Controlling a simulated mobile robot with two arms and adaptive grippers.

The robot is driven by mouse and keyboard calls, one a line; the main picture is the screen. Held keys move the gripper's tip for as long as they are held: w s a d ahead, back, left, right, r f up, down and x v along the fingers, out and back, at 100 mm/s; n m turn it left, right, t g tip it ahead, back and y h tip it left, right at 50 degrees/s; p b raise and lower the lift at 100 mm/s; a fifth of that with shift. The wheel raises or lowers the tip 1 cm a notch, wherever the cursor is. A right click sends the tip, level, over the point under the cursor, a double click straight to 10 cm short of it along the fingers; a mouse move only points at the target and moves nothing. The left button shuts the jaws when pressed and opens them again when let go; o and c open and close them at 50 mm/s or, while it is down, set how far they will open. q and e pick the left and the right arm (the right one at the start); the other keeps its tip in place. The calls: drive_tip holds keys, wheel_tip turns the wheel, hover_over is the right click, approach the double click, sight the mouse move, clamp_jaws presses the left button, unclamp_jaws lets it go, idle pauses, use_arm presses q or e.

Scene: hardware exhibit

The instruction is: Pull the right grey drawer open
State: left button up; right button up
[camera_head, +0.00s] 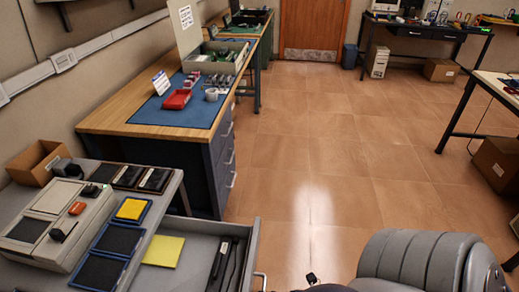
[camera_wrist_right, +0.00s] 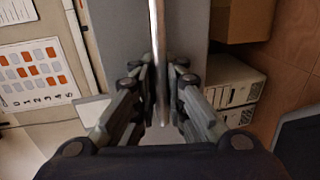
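A grey drawer (camera_head: 191,228) under the grey bench at the lower left of the head view is pulled out, its inside showing. A yellow pad (camera_head: 164,251) and black pen-like tools (camera_head: 224,262) lie in it. Part of its metal handle (camera_head: 261,280) shows at its right end. In the right wrist view a metal handle bar (camera_wrist_right: 157,40) runs between the fingers of my right gripper (camera_wrist_right: 162,72) before a grey front (camera_wrist_right: 118,35). The fingers are close on both sides of the bar and look shut on it. My left gripper is in neither view.
A device (camera_head: 58,226) and stamp pads (camera_head: 119,240) stand on the grey bench. A wooden workbench (camera_head: 120,100) with a blue mat (camera_head: 190,110) stands behind it. The right wrist view shows pale computer cases (camera_wrist_right: 235,88) at right.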

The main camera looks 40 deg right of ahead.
drive_tip(key=v, duration=1.2)
drive_tip(key=shift+f, duration=0.1)
idle(0.4)
